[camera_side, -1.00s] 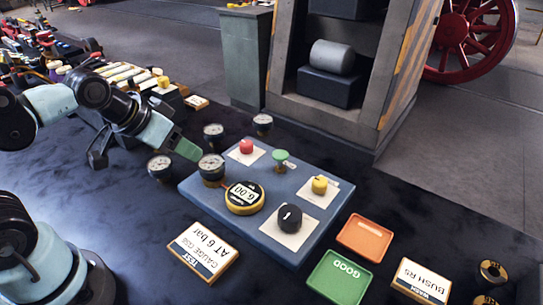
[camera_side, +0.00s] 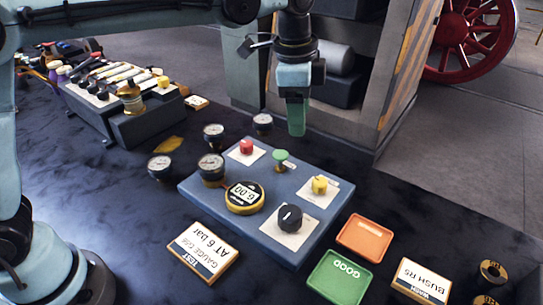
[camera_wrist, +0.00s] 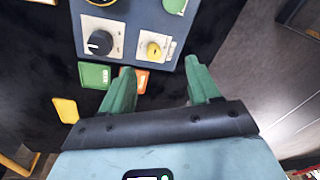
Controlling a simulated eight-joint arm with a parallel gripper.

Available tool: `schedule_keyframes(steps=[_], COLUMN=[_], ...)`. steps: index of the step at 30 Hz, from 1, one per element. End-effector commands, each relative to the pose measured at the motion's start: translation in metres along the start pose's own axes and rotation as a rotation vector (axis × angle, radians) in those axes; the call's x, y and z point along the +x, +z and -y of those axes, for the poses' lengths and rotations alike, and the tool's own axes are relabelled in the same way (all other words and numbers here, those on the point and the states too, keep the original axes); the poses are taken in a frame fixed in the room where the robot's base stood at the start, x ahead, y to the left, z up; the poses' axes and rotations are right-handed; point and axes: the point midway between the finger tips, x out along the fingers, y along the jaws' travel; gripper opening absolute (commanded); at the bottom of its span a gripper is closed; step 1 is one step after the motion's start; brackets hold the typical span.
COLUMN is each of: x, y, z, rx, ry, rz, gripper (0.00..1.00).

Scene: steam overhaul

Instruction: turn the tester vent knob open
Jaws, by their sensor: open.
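The blue tester panel (camera_side: 265,232) lies flat on the dark bench. It carries a yellow knob (camera_side: 319,184) on a white plate, a black knob (camera_side: 290,217) with a white pointer line, a red knob (camera_side: 246,147) and a green knob (camera_side: 281,156). Labels are too small to read, so I cannot tell which is the vent. My gripper (camera_side: 297,130) points down above the panel's far side, apart from it, open and empty. In the wrist view, the yellow knob (camera_wrist: 154,49) shows beyond the gap between my green fingertips (camera_wrist: 157,70); the black knob (camera_wrist: 99,43) is left of it.
A round gauge reading 6.00 (camera_side: 244,196) sits on the panel. Several dial gauges (camera_side: 211,166) stand to its left. An orange tray (camera_side: 364,238), a green GOOD tray (camera_side: 338,278) and label blocks (camera_side: 203,250) lie in front. A grey cabinet (camera_side: 350,120) rises behind.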

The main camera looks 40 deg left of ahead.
Motion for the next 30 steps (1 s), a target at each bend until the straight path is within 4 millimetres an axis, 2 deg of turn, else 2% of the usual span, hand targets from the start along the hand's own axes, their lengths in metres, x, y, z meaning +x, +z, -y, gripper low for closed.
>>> schedule_keyframes(steps=[1,3,9,17,20,30], x=[0.006,0.014,0.029,0.044,0.057,0.118], y=[-0.014,-0.028,-0.050,-0.053,-0.052,-0.046], z=[0.000,-0.002,-0.008,-0.010,-0.012,-0.017], rx=[0.059,0.131,0.260,0.288,0.287,0.285], ry=[0.020,0.045,0.091,0.102,0.101,0.100], rz=[0.016,0.035,0.069,0.076,0.076,0.075], gripper=[0.61,0.61,0.61,0.61,0.61,0.61])
